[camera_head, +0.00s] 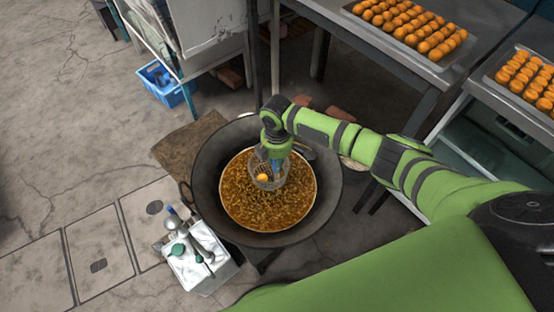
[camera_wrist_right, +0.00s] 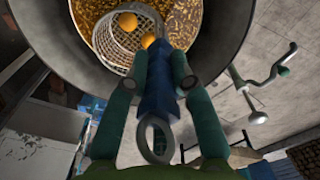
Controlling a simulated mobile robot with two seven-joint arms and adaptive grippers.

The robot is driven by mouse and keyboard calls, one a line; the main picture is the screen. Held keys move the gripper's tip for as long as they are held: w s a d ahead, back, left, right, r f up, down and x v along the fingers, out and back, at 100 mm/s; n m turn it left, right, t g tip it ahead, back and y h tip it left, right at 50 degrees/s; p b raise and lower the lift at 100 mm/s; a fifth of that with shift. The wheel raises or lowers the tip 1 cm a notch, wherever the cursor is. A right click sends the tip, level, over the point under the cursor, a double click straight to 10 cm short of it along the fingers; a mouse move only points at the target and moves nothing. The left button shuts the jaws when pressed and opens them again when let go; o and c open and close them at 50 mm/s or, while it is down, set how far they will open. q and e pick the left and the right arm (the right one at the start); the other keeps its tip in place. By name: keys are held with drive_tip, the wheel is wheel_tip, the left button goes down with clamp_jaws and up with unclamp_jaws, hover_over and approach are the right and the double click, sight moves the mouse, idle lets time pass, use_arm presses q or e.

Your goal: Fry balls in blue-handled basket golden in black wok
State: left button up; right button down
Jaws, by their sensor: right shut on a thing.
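The black wok (camera_head: 210,170) stands at the middle and holds bubbling golden-brown oil (camera_head: 270,212). The wire basket (camera_head: 272,184) is over or in the oil near the wok's middle; I cannot tell how deep. Two orange balls (camera_wrist_right: 127,21) (camera_wrist_right: 148,40) show at the basket in the right wrist view; one ball (camera_head: 262,177) shows in the head view. My right gripper (camera_head: 276,150) is shut on the basket's blue handle (camera_wrist_right: 156,85), above the wok. My left gripper is not in view.
Trays of orange balls (camera_head: 410,28) (camera_head: 530,80) lie on tables at the upper right. A blue crate (camera_head: 165,86) sits at the upper left. The floor at far left is clear.

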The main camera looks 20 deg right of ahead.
drive_tip(key=shift+r, duration=0.1)
wheel_tip(320, 180, up, 2)
drive_tip(key=shift+w+p, duration=0.1)
drive_tip(key=shift+p, duration=0.55)
drive_tip(key=shift+r, duration=1)
